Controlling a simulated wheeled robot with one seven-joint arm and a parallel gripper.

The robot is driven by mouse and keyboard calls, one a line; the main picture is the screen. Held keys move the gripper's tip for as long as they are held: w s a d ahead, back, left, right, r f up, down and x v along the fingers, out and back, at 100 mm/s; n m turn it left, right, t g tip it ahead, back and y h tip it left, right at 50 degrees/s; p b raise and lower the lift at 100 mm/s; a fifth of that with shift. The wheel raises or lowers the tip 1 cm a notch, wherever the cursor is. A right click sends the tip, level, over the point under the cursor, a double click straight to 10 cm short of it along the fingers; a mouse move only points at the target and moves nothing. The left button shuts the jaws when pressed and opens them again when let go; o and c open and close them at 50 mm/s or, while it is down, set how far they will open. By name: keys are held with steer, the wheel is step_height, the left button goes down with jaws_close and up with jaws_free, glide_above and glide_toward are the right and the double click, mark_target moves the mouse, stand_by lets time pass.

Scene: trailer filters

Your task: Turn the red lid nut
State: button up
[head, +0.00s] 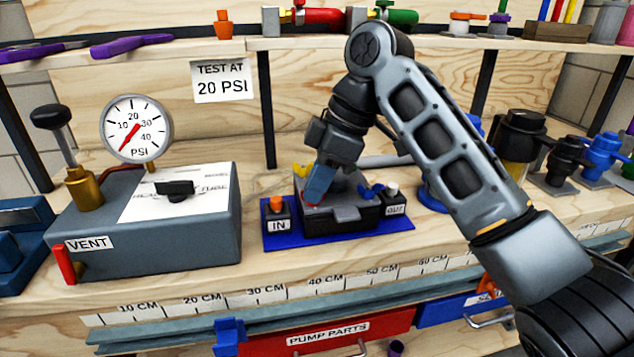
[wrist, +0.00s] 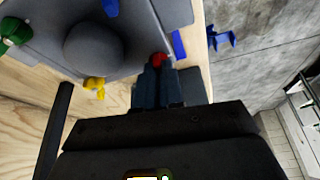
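The red lid nut (wrist: 158,59) is at the corner of the grey domed lid (wrist: 93,47) in the wrist view. My gripper (wrist: 156,68) has its two fingers close together, with their tips at the nut. Whether they press on it or only stand around it I cannot tell. In the head view my gripper (head: 314,194) points down at the front left of the dark housing (head: 345,222), and its fingers mostly hide the red nut. A yellow nut (wrist: 95,84), a blue nut (wrist: 110,8) and a green nut (wrist: 17,29) sit around the lid.
The housing stands on a blue mat (head: 395,238) between the IN block (head: 277,222) and the OUT block (head: 394,208). The grey VENT box (head: 190,235) with a gauge (head: 136,129) stands to the left. Black and blue pump parts (head: 600,150) stand at right.

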steer(key=shift+r, duration=0.1)
jaws_close()
steer(key=shift+p, duration=0.5)
steer(key=m+p, duration=0.1)
steer(key=p, duration=0.1)
steer(key=m+t+p, duration=0.1)
steer(key=p, duration=0.1)
steer(key=shift+s+r+m, duration=0.15)
steer(key=shift+r+m, duration=0.1)
steer(key=shift+m, duration=0.15)
steer(key=m+t+p, duration=0.1)
steer(key=m+p, duration=0.1)
steer(key=p, duration=0.1)
steer(key=m+p, duration=0.2)
steer(key=p, duration=0.2)
steer(key=shift+s+a+m+t+h, duration=0.1)
steer(key=shift+s+m+t+h, duration=0.05)
steer(key=shift+m+t+h, duration=0.2)
steer(key=m+p, duration=0.2)
steer(key=p, duration=0.1)
steer(key=m+t+h+p, duration=0.1)
steer(key=m+p, duration=0.2)
steer(key=shift+f+t+h+p, duration=0.1)
steer(key=shift+t+h+p, duration=0.15)
steer(key=shift+p, duration=0.05)
steer(key=shift+a+f+m+h+p, duration=0.15)
steer(key=shift+m+h+p, duration=0.45)
steer(key=shift+m+p, duration=0.85)
steer(key=shift+f, duration=0.1)
